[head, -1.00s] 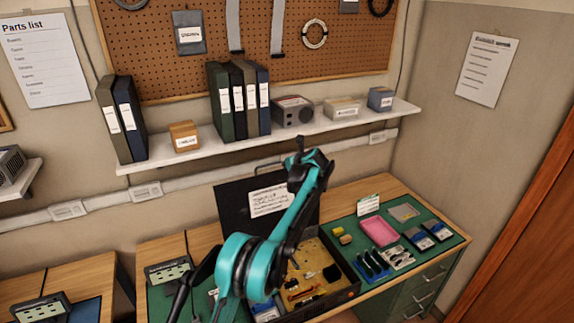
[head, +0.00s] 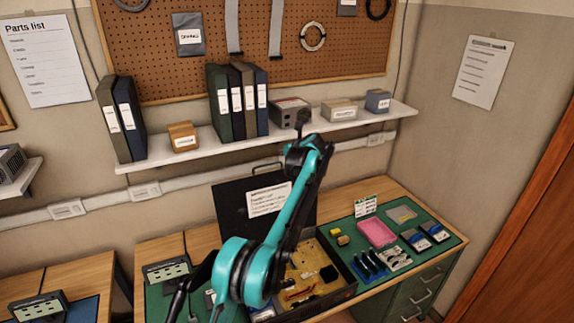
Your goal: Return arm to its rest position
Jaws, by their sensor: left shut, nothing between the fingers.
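My left arm (head: 290,212) is teal and black. It comes in from the lower left, bends at a large round joint and reaches up over the open black case (head: 232,208). My left gripper (head: 303,118) is small and dark at the arm's top end, seen against the wall shelf and its grey box. It is shut with nothing in it. The arm hides part of the case and its contents. My right gripper is not in view.
The wall shelf (head: 345,124) holds binders (head: 237,100) and small boxes. A green mat (head: 452,240) on the desk carries a pink tray (head: 376,233), dark-handled tools (head: 370,266) and small parts. A pegboard (head: 150,60) hangs above. The space before the right wall looks clear.

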